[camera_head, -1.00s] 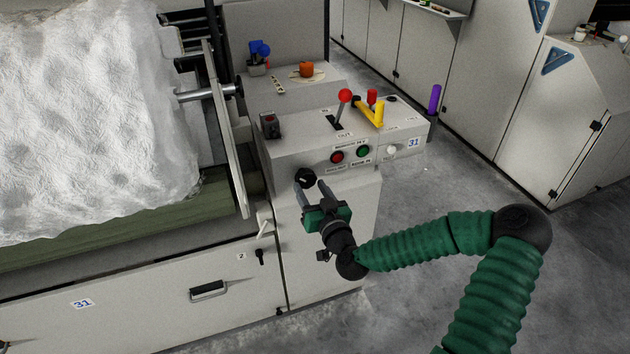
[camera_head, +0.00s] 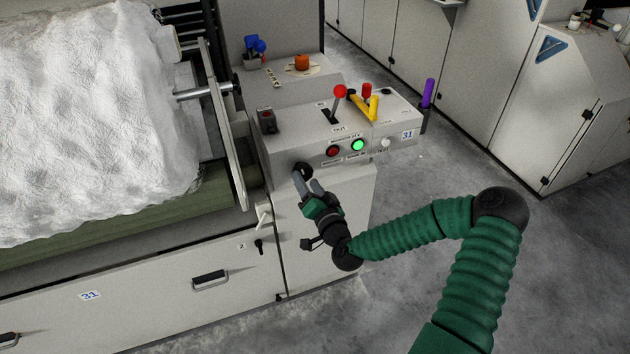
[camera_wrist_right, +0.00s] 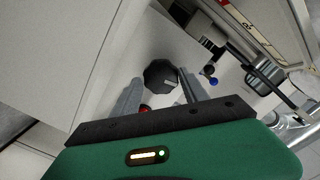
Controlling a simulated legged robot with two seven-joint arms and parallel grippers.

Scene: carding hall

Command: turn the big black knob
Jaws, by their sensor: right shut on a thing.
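The fingers partly cover the knob in the head view. My left gripper is not in view.
A red-topped lever (camera_head: 340,92) and a yellow handle (camera_head: 373,106) stand on the cabinet top. A white fibre roll (camera_head: 90,110) is at the left. Grey floor is clear at the right.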

